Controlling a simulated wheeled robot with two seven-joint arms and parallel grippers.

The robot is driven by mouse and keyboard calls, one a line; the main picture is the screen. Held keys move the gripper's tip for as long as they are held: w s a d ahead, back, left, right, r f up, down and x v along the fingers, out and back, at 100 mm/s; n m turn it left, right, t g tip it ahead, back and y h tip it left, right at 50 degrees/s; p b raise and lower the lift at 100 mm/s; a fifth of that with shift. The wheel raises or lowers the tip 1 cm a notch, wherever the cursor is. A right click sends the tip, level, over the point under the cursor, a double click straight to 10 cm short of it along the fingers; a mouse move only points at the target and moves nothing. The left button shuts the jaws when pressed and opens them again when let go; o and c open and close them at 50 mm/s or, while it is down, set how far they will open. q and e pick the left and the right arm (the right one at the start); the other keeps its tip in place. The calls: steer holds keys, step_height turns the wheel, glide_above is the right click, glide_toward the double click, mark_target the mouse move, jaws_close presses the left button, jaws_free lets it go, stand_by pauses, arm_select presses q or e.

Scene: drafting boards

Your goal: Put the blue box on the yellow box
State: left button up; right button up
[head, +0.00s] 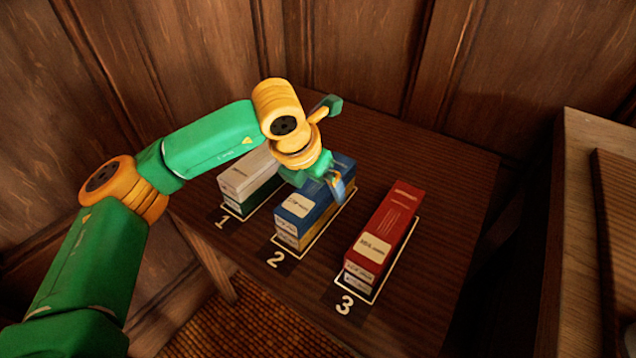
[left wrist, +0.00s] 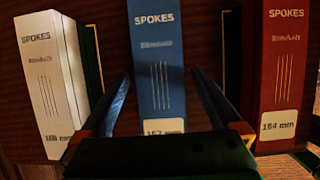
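The blue box (head: 298,212) lies on top of the yellow box (head: 287,239) at the place marked 2, roughly lined up with it. A thin yellow strip shows under the blue one. In the left wrist view the blue box (left wrist: 157,60) is between the two fingers, with its label partly hidden by the gripper body. My left gripper (head: 338,188) is over the blue box. Its fingers are apart, one on each side of the box (left wrist: 160,74), with a narrow gap visible at the right finger. My right gripper is not in view.
A white box (head: 250,172) lies on a green box (head: 243,207) at place 1. A red stack (head: 386,232) lies at place 3, close to the right. The dark table (head: 440,180) is clear to the right. Wood panel walls stand behind.

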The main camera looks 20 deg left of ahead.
arm_select(q)
steer(key=shift+s+r, duration=0.1)
steer(key=shift+r, duration=0.45)
steer(key=p+v, duration=0.1)
steer(key=v, duration=1)
steer(key=shift+a+r, duration=0.1)
steer(key=shift+r, duration=0.05)
